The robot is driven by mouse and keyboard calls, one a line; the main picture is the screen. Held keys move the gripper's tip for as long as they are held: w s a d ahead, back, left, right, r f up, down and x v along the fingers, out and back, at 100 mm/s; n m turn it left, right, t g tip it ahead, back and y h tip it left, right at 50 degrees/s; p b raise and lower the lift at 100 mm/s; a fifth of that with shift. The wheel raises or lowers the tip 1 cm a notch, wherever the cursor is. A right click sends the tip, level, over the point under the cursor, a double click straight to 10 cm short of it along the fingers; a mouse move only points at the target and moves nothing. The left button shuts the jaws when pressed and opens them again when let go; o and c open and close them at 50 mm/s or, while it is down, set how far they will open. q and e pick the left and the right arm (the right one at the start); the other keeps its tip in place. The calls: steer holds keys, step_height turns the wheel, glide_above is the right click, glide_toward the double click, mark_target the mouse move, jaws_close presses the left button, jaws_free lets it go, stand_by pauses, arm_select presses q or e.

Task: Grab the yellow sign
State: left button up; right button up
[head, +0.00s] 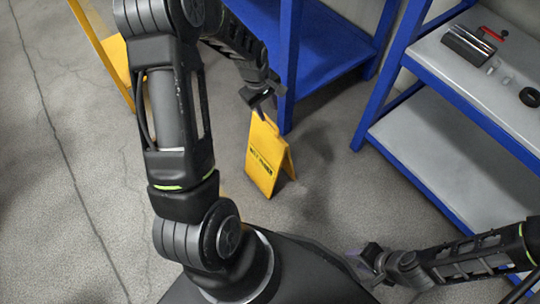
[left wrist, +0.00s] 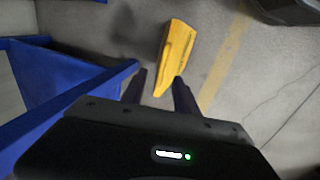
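The yellow sign (head: 268,155) is a folding A-frame board with dark lettering. It stands upright on the floor in front of the blue shelving in the head view. My left gripper (head: 262,103) is just above its top edge. In the left wrist view the sign (left wrist: 176,57) lies ahead of and partly between the two dark, spread fingers of my left gripper (left wrist: 160,88), with its near end close to the fingertips. I cannot tell whether they touch. My right gripper (head: 362,262) is low at the right near my base, away from the sign; its fingers are unclear.
A blue shelf unit (head: 285,68) stands right behind the sign, its post close to my left gripper. Another blue rack (head: 425,148) with grey shelves holds small parts at the right. A yellow frame (head: 115,60) stands at the upper left. The floor left of the sign is free.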

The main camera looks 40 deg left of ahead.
mark_target(270, 120)
arm_select(q)
steer(key=shift+w+d+f+b, duration=0.1)
steer(key=shift+w+f+b, duration=0.1)
steer(key=shift+f, duration=0.45)
steer(key=shift+w+f+b, duration=0.1)
steer(key=shift+f+b, duration=0.1)
steer(key=shift+f, duration=0.45)
steer(key=shift+s, duration=0.1)
steer(key=f, duration=0.1)
steer(key=f+b, duration=0.1)
steer(key=f, duration=0.1)
steer(key=f+b, duration=0.1)
steer(key=f, duration=0.1)
steer(key=shift+w+f, duration=0.15)
steer(key=shift+w, duration=0.25)
jaws_close()
stand_by(0.6)
